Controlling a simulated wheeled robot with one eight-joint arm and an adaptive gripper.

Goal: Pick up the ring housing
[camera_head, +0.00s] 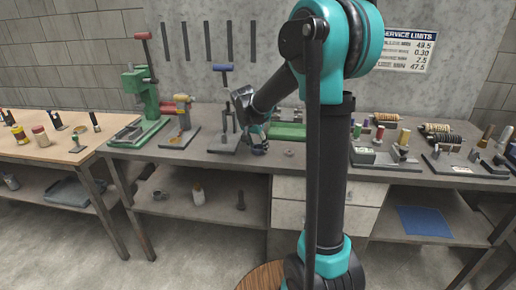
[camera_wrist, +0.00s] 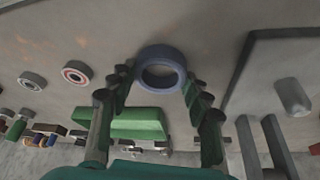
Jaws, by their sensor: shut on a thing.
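The ring housing (camera_wrist: 160,52) is a blue-grey ring with an open middle. In the wrist view it sits at the upper centre between the tips of my gripper (camera_wrist: 158,76), one finger against each side. My gripper is shut on it. In the head view my gripper (camera_head: 258,146) is low over the front part of the grey bench, left of my arm column. I cannot tell whether the ring still touches the bench.
A green block (camera_wrist: 125,123) lies behind my left finger in the wrist view. Two bearing-like rings (camera_wrist: 75,73) lie at the left. A plate with a post (camera_wrist: 280,75) is close on the right. In the head view a green press (camera_head: 141,95) stands at the left of the bench (camera_head: 225,165).

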